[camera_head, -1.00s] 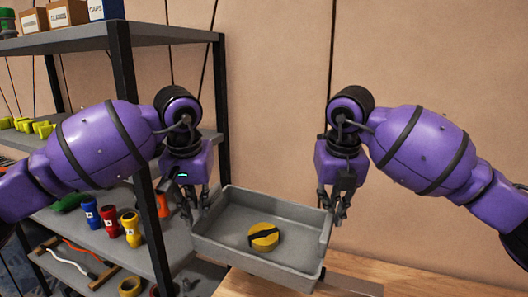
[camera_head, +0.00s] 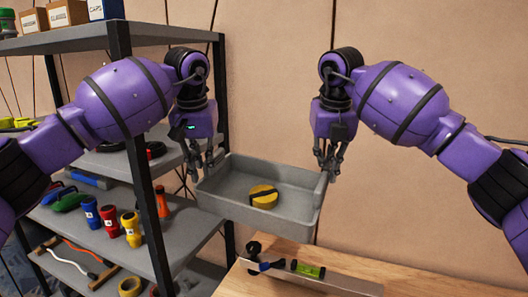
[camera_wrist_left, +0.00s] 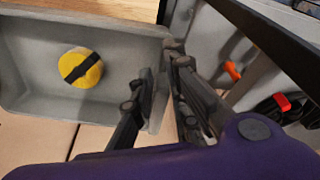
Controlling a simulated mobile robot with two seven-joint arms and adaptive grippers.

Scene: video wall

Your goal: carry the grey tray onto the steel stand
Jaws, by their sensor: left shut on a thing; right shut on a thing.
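The grey tray (camera_head: 290,225) hangs roughly level in the air in front of the wall, with a yellow roll with a black band (camera_head: 263,196) inside it. My left gripper (camera_head: 203,172) is shut on the tray's left wall; the left wrist view shows its fingers (camera_wrist_left: 160,100) at that wall. My right gripper (camera_head: 331,170) is shut on the tray's right wall. A long steel piece (camera_head: 335,283) with a green vial and black knob sits on the wooden table below the tray. I cannot tell whether it is the steel stand.
A grey shelf rack (camera_head: 180,235) with black posts stands at the left, close to the tray's left end. It holds several coloured bottles (camera_head: 109,218), tools and boxes. The wooden table (camera_head: 440,285) looks bare at the right.

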